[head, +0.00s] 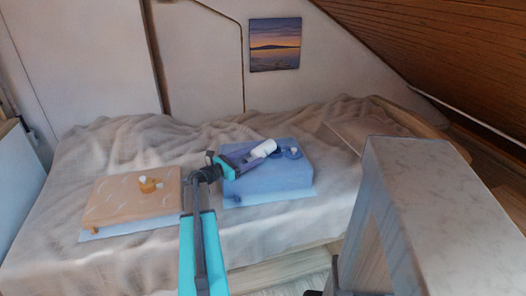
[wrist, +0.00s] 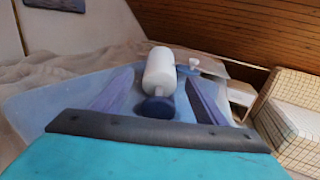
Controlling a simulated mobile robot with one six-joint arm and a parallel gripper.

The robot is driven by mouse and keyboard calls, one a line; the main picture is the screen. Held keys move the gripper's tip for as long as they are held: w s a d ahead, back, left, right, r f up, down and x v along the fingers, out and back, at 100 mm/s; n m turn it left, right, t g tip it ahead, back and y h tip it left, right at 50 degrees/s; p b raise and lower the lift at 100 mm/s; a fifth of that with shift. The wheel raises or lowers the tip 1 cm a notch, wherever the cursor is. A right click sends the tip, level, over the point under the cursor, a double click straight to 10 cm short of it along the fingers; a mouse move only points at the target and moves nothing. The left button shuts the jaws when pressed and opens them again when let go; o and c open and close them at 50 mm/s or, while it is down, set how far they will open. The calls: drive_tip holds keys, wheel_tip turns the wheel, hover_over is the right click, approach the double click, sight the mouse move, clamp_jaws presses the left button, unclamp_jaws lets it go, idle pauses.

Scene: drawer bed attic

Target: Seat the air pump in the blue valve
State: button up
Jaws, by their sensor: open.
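The white cylindrical air pump (head: 263,148) is at the upper left of the blue pad (head: 255,184), tilted in the head view. In the wrist view the pump (wrist: 159,72) shows between the two purple fingers of my gripper (wrist: 160,78). A dark blue disc (wrist: 158,108) is at its near end; I cannot tell whether it belongs to the pump. The blue valve (head: 290,153), with a small white piece, is right of the pump; it also shows in the wrist view (wrist: 188,69). My gripper (head: 246,158) is open around the pump, coming from the left.
An orange pad (head: 112,198) with an orange valve (head: 148,185) lies left on the rumpled bed (head: 120,150). A pale marbled post (head: 420,185) stands at the right front. A sloped wooden ceiling (head: 440,50) comes down at the right. The bed behind the pads is clear.

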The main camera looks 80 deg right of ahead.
sight(260, 151)
drive_tip(key=shift+x, duration=2.75)
drive_tip(key=c, duration=1.3)
drive_tip(key=shift+r, duration=0.2)
wheel_tip(260, 151, up, 18)
drive_tip(key=p, duration=0.1)
drive_tip(key=shift+f, duration=0.2)
